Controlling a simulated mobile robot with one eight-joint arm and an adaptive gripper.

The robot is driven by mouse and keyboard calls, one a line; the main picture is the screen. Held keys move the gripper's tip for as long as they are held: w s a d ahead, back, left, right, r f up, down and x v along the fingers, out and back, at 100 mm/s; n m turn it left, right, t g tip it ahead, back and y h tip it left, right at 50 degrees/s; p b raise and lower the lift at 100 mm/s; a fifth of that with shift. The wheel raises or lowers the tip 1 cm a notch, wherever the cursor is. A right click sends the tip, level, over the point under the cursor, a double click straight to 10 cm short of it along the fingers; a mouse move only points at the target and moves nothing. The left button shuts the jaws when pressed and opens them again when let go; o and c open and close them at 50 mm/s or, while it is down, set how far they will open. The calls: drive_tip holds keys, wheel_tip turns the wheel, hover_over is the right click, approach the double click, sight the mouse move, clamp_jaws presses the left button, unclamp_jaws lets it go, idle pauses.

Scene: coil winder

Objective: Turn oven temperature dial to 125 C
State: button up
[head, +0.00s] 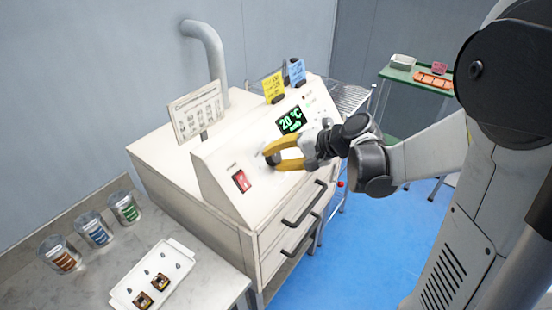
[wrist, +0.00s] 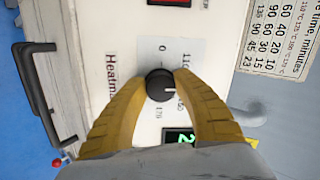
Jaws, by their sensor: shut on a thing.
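The oven (head: 165,155) is a cream cabinet with a sloped control panel. Its black round temperature dial (wrist: 160,85) shows in the wrist view between my yellow fingertips, with a white pointer line toward the right of that picture. The scale around it is partly hidden by my fingers. My gripper (head: 268,155) is shut on the dial, one finger on each side. The green display (head: 291,120) reads 20 °C with a smaller line under it. It shows partly in the wrist view (wrist: 180,136).
A red switch (head: 240,181) sits left of the dial. A time chart (head: 197,110) stands on the oven, with yellow (head: 273,87) and blue cards behind the panel. Black drawer handles (head: 303,205) stick out below. A white tray (head: 124,294) and several jars stand on the left bench.

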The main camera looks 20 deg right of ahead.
idle(0.4)
drive_tip(key=o, duration=0.9)
drive_tip(key=v, duration=1.2)
